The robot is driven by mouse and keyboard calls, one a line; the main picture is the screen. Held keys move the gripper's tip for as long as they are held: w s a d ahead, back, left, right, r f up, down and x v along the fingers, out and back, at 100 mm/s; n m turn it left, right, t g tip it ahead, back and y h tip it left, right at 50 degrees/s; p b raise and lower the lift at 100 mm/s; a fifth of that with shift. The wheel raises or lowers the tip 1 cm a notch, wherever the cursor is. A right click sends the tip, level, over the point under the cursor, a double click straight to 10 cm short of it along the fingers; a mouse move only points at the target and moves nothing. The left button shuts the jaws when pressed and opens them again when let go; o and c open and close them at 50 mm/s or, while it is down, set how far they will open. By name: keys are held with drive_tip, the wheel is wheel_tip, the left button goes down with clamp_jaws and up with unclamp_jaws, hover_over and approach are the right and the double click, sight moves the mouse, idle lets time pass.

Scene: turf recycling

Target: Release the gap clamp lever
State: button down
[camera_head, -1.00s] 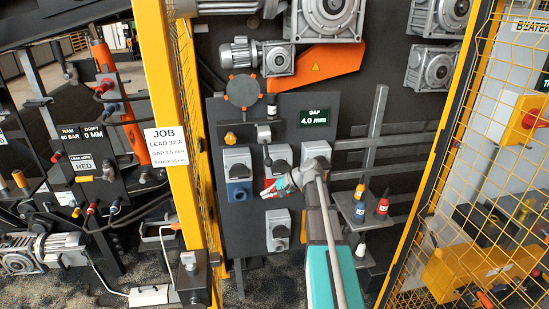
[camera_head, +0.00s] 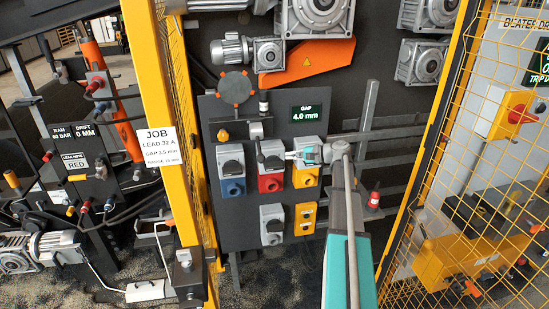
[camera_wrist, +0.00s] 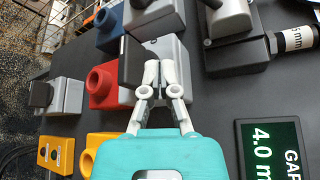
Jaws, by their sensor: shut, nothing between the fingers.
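A dark grey block (camera_head: 255,130) sits on the panel under the handwheel. In the wrist view my gripper's fingertips (camera_wrist: 159,68) are together in front of the red-and-grey switch box (camera_wrist: 150,57). The gap display (camera_head: 308,112) reads 4.0 mm.
Blue (camera_head: 232,172), red (camera_head: 270,182) and yellow (camera_head: 305,178) switch boxes sit close together below the lever. A handwheel (camera_head: 237,87) with orange knobs is above. Yellow fence posts (camera_head: 160,110) and mesh (camera_head: 470,150) bound the sides.

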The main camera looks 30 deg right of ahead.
sight(259, 148)
drive_tip(key=b+x, duration=0.2)
drive_tip(key=x, duration=0.8)
drive_tip(key=shift+w+f, duration=0.1)
drive_tip(key=shift+f, duration=0.05)
drive_tip(key=s, duration=0.1)
drive_tip(key=s+a+r+p, duration=0.1)
drive_tip(key=s+r, duration=0.1)
drive_tip(key=shift+s+a+p, duration=0.2)
drive_tip(key=shift+a+p, duration=0.05)
drive_tip(key=shift+p, duration=0.1)
